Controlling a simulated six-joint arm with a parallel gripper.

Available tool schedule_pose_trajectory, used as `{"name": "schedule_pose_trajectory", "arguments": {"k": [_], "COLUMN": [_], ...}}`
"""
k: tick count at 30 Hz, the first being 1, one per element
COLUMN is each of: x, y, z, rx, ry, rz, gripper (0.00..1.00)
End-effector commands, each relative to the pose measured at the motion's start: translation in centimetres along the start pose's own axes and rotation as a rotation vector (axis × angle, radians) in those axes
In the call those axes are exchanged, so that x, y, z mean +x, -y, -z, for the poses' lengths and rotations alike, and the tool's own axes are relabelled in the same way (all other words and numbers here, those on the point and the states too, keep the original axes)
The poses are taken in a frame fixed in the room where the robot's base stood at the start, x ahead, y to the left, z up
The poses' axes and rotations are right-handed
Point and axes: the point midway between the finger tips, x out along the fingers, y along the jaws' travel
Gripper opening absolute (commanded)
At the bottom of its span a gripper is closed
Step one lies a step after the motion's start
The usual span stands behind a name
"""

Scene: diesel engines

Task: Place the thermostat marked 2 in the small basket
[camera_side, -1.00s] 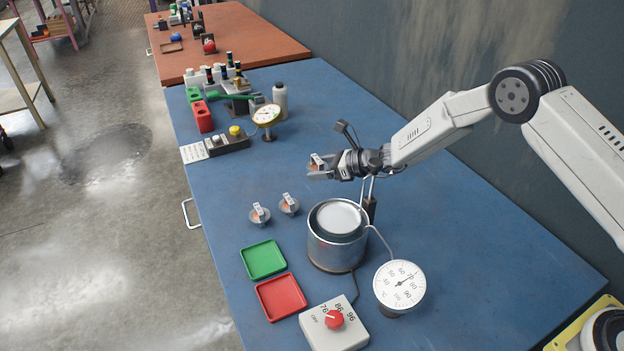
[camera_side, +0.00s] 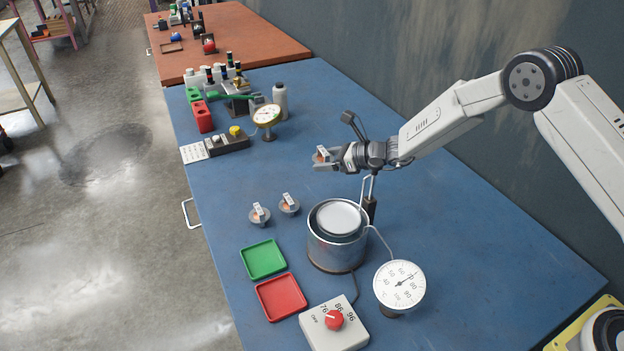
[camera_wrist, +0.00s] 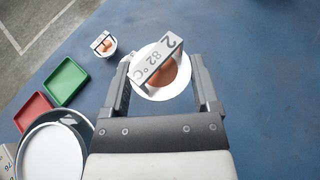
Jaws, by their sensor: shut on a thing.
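My gripper (camera_side: 328,162) is shut on a thermostat (camera_side: 321,153) and holds it in the air behind the metal pot. In the wrist view this thermostat (camera_wrist: 166,74) has a white rim, a copper-coloured middle and a tag reading "2" and "82 °C". It sits between the fingers of my gripper (camera_wrist: 164,88). The round metal pot (camera_side: 337,252) has a pale disc-shaped top. A wire handle (camera_side: 368,188) rises at its back right. I cannot clearly make out a separate basket. Two other tagged thermostats (camera_side: 259,215) (camera_side: 289,205) stand on the blue table, left of the pot.
A green tray (camera_side: 263,260) and a red tray (camera_side: 281,297) lie front left. A control box (camera_side: 334,324) with a red knob and a dial thermometer (camera_side: 399,287) stand in front of the pot. Another gauge (camera_side: 267,116) and bottles stand at the back. The table's right side is clear.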

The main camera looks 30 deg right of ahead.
Motion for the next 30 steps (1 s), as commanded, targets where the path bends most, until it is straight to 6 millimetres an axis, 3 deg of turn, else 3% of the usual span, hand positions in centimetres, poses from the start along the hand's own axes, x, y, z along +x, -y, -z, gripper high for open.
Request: {"name": "schedule_pose_trajectory", "arguments": {"k": [15, 30], "x": [-8.9, -18.4], "y": [1.4, 0.4], "z": [-5.1, -7.7], "rx": [0.053, 0.112], "ry": [0.006, 0.004], "rz": [0.145, 0.288], "gripper": [0.16, 0.16]}}
